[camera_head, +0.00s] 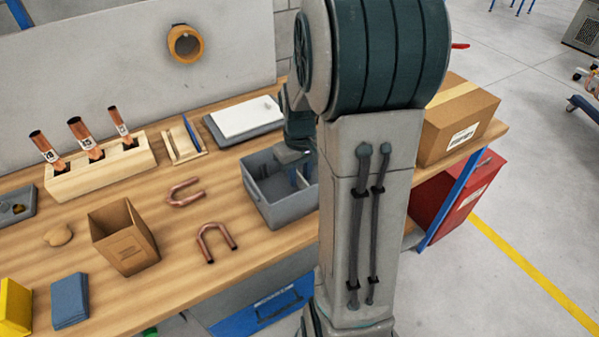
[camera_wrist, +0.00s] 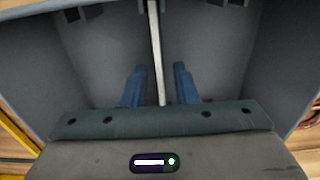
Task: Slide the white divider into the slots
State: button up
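The white divider (camera_wrist: 156,50) shows edge-on as a thin upright strip inside the grey bin (camera_wrist: 25,60) in the wrist view. Its far end is near dark notches at the bin's far wall; I cannot tell how deep it sits. My gripper (camera_wrist: 159,72) is open, with one blue finger on each side of the divider and a visible gap to both. In the head view the bin (camera_head: 284,217) stands on the bench, and my gripper (camera_head: 297,181) is down inside it, partly hidden by my arm. I cannot make out the divider there.
On the wooden bench, bent copper tubes (camera_head: 216,238) and an open cardboard box (camera_head: 124,237) lie left of the bin. A white panel (camera_head: 246,117) on a grey base lies behind it. A closed carton (camera_head: 458,122) stands to the right.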

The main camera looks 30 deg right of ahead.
notch_tip(320, 180, up, 14)
dwell(0.7)
jog(key=shift+f, duration=0.1)
dwell(0.3)
jog(key=s+a+f+t, duration=0.3)
jog(key=s+a, duration=0.9)
jog(key=shift+s+f, duration=0.25)
jog(key=shift+f, duration=0.05)
